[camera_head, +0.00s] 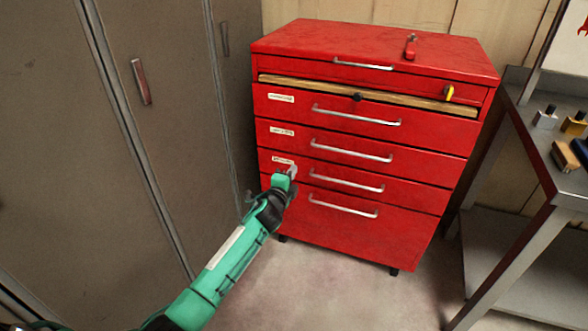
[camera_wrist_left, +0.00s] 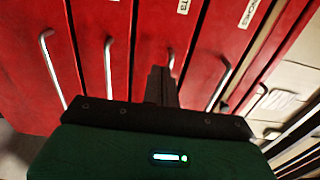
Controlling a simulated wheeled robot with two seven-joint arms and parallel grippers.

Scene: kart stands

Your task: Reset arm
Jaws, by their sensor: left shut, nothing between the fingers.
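My left arm, green with black joints, comes in from the bottom left in the head view. Its gripper (camera_head: 291,172) is shut and empty, in front of the left side of the red tool cabinet (camera_head: 330,231). In the left wrist view, the shut gripper (camera_wrist_left: 160,75) points at the red drawer fronts, which appear turned on their side. I cannot tell whether the fingertips touch the cabinet. The fingers overlap the area by a white drawer label (camera_head: 283,160). My right gripper is not in view.
Grey lockers (camera_head: 165,90) stand on the left. A red-handled tool (camera_head: 410,46) lies on the cabinet. The drawers look shut, with silver handles (camera_head: 352,150). Some floor (camera_head: 340,290) in front is clear.

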